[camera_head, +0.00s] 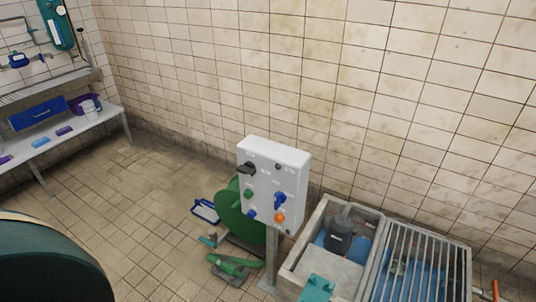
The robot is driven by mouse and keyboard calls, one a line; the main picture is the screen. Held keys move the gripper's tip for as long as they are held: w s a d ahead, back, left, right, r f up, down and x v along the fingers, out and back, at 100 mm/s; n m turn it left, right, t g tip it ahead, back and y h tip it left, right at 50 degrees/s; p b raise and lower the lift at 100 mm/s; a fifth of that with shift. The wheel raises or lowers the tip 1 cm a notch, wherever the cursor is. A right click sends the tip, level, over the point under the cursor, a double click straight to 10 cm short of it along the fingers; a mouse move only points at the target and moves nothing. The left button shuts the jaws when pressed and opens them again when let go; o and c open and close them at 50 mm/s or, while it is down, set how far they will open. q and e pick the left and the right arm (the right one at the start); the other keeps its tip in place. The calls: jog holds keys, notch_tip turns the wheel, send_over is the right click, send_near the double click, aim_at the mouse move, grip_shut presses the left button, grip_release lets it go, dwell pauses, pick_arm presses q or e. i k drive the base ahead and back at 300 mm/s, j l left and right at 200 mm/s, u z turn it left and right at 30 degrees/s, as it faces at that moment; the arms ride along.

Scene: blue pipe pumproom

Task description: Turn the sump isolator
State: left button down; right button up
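A white control box (274,184) stands on a grey post (271,258) in front of the tiled wall. Its face carries a black lever handle (246,169) at upper left, a small dark knob (278,166) at upper right, a green knob (248,194), a blue handle (280,201), a blue knob (252,215) and an orange button (280,218). The labels are too small to read, so I cannot tell which one is the sump isolator. Neither of my grippers is in view.
Right of the post is an open sump with a pale rim (371,212), a dark pump (340,236) and a metal grating (428,262).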

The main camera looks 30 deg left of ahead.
aim_at(249, 169)
jog(key=i+j+z, duration=0.1)
jog(key=j+z, duration=0.2)
jog(key=j, duration=0.35)
jog(key=j+z, duration=0.3)
jog(key=j, duration=0.4)
